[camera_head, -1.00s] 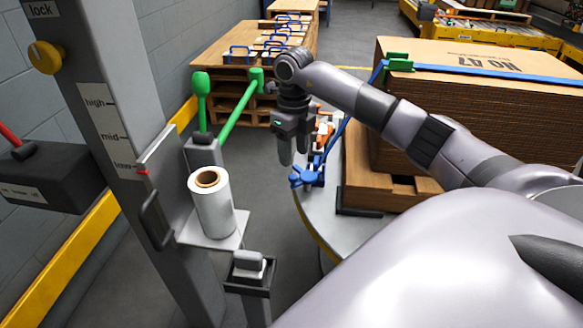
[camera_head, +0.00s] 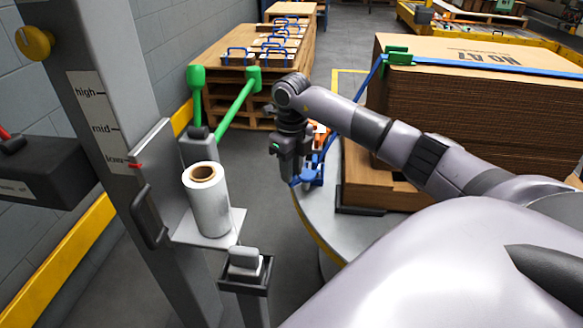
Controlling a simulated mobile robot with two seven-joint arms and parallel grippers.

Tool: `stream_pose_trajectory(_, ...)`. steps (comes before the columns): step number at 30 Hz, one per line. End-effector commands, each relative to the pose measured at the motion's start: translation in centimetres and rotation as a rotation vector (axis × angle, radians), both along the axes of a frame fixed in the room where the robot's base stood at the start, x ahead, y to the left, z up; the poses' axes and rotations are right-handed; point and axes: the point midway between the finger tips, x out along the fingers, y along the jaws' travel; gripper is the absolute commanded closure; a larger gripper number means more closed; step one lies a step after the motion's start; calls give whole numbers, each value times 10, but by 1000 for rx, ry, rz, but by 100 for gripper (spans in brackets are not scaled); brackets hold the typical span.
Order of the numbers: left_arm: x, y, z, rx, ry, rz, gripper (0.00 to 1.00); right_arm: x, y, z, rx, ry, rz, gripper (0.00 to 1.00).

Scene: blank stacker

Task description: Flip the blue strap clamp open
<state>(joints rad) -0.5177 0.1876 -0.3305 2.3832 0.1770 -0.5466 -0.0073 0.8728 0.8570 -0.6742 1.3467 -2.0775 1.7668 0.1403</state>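The blue strap clamp (camera_head: 313,174) sits low at the left edge of the round grey platform, at the lower end of a blue strap (camera_head: 371,78). My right gripper (camera_head: 289,178) comes in from the right and points down just left of the clamp. Its fingers overlap the clamp's left end in this view and partly hide it. I cannot tell whether they touch it, or how far apart the fingertips are. My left gripper is not in view.
An orange item (camera_head: 320,133) is behind the clamp. A grey post with a white film roll (camera_head: 207,205) and green-handled levers (camera_head: 236,104) stand left.

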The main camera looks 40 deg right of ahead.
Motion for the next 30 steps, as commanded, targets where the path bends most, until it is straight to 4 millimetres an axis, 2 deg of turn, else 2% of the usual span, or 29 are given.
stream_pose_trajectory(11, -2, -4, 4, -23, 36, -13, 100, -4, -1, 3, -1, 1, 78, 100)
stream_pose_trajectory(22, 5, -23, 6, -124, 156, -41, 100, -18, -2, 4, -1, 0, 363, 100)
stream_pose_trajectory(30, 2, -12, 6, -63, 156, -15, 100, -27, -6, 3, -1, -1, 578, 100)
